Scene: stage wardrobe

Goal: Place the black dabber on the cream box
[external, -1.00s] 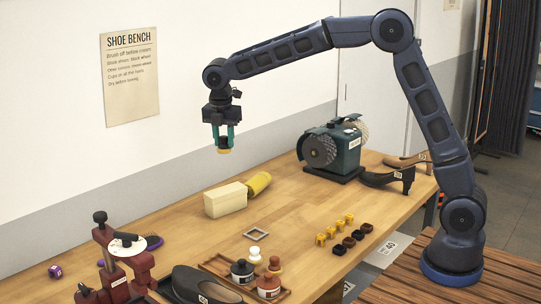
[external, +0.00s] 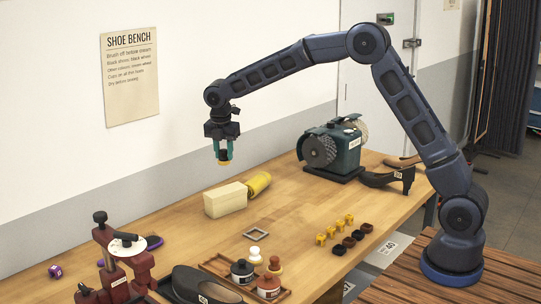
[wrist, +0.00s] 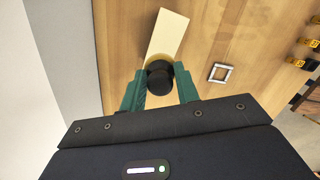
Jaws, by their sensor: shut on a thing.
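My gripper (external: 223,156) is shut on the black dabber (external: 224,157), which has a yellow lower end. It holds the dabber in the air, above the cream box (external: 225,200) as seen in the external view. In the wrist view the round black top of the dabber (wrist: 159,78) sits between the green fingers and hides the near end of the cream box (wrist: 172,32). The box lies on the wooden bench, its top bare where it shows.
A yellow cylinder (external: 258,184) lies close behind the box. A grey square frame (external: 257,233) lies to its right, with small yellow and dark pieces (external: 341,229) beyond. A grinder (external: 332,147) stands at the back, a red stand (external: 122,255) at front left.

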